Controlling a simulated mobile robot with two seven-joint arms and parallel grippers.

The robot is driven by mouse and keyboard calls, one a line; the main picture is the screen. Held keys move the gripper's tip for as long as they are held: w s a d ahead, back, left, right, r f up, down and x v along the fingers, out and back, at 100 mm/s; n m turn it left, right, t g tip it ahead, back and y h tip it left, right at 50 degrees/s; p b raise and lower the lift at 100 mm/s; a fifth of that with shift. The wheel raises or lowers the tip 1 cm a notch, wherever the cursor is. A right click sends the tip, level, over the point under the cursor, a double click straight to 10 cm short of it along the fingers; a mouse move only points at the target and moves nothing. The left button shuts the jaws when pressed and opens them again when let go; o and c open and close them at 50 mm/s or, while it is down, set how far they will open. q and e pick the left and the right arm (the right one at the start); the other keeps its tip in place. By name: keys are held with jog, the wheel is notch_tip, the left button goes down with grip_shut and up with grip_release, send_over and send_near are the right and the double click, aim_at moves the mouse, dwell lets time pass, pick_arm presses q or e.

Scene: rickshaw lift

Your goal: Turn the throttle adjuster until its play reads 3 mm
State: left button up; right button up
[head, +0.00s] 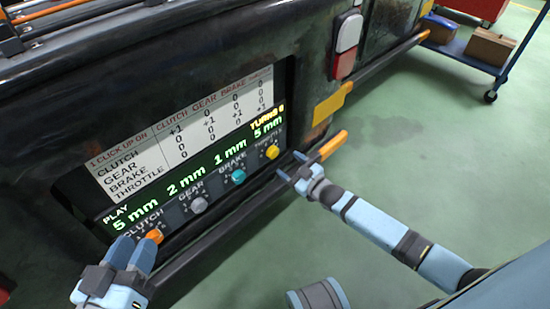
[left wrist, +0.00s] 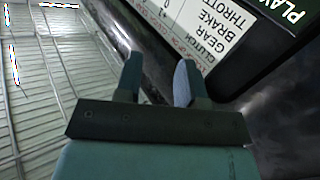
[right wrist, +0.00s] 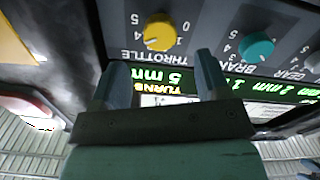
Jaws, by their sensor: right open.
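The yellow throttle adjuster (head: 272,152) is the rightmost knob on the panel; it also shows in the right wrist view (right wrist: 158,32). The green play display (head: 268,128) reads 5 mm for throttle, 5 mm clutch, 2 mm gear and 1 mm brake. A yellow turns count above it is hard to read. My right gripper (head: 293,165) is open and empty, just right of and below the throttle knob, apart from it. My left gripper (head: 134,246) is open and empty beside the orange clutch knob (head: 154,236); whether it touches the knob is unclear.
The teal brake knob (head: 239,176) and grey gear knob (head: 198,204) lie between the grippers. A white click chart (head: 180,130) is above the display. A dark bar with an orange end (head: 334,144) runs below the panel. Green floor is free at right; a blue cart (head: 465,46) stands behind.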

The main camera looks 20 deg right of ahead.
aim_at(275, 154)
jog(key=b+x, duration=0.2)
jog(key=x, duration=0.4)
jog(key=shift+f, duration=0.1)
jog(key=shift+w+a, duration=0.2)
jog(key=shift+w, duration=0.25)
pick_arm(q)
jog(key=shift+w+a+f+m, duration=0.25)
jog(key=shift+w+f+m, duration=0.25)
jog(key=shift+f+m, duration=0.15)
pick_arm(e)
jog(key=c, duration=0.9)
